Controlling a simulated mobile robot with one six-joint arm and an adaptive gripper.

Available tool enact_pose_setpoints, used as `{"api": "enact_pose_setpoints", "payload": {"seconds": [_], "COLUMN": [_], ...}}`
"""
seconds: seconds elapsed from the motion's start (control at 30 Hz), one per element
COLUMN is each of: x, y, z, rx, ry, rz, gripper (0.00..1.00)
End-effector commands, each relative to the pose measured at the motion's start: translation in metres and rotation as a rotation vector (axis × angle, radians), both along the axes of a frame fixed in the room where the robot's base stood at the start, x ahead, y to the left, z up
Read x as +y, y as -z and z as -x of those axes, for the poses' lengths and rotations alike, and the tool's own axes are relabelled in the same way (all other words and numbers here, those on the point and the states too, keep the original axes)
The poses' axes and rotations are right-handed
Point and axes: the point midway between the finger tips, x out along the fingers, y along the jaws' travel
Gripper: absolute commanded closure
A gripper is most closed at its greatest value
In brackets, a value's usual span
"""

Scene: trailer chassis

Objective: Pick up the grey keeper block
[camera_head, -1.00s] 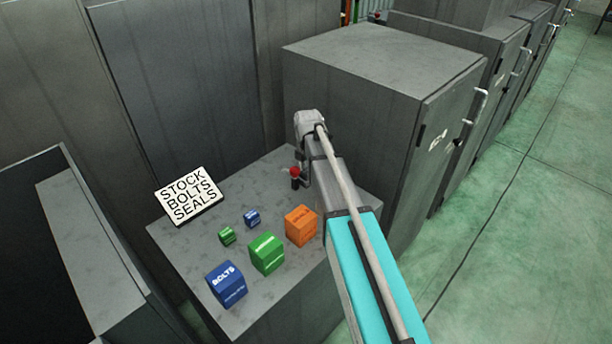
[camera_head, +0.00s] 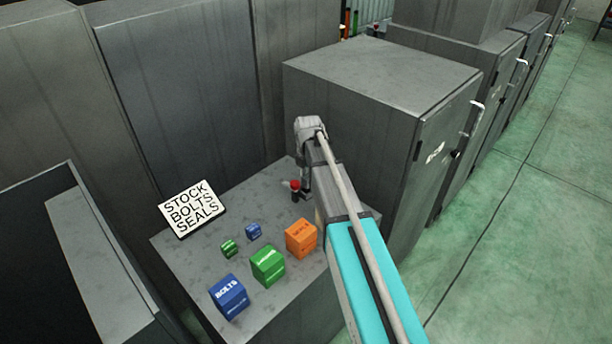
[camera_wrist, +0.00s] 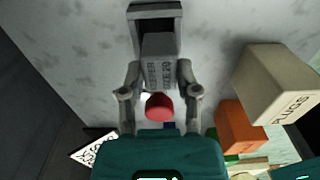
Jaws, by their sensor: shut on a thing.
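The grey keeper block (camera_wrist: 158,45), with dark lettering on its face, is between the fingers of my gripper (camera_wrist: 158,72) in the wrist view. The gripper is shut on it, with one finger on each side. A grey rectangular frame (camera_wrist: 173,10) shows at the far end of the block. I cannot tell whether the block still sits in it or is clear of it. In the head view my gripper (camera_head: 306,184) is low over the far right of the grey bench top; the block cannot be made out there.
A red-topped piece (camera_head: 295,188) stands close beside the gripper. Orange (camera_head: 301,239), green (camera_head: 267,266) and blue (camera_head: 229,297) boxes stand nearer on the bench. A cream box (camera_wrist: 276,84) shows in the wrist view. A tall grey cabinet (camera_head: 350,120) is close behind the arm.

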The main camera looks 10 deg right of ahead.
Motion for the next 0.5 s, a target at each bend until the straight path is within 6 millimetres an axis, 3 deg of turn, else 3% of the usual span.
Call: {"api": "enact_pose_setpoints", "payload": {"seconds": [0.03, 0.47, 0.5], "x": [0.000, -0.003, -0.004], "y": [-0.012, -0.063, -0.065], "z": [0.009, 0.051, 0.064], "rx": [0.000, 0.000, 0.000], "ry": [0.000, 0.000, 0.000], "rz": [0.000, 0.000, 0.000], "gripper": [1.00, 1.00, 1.00]}}
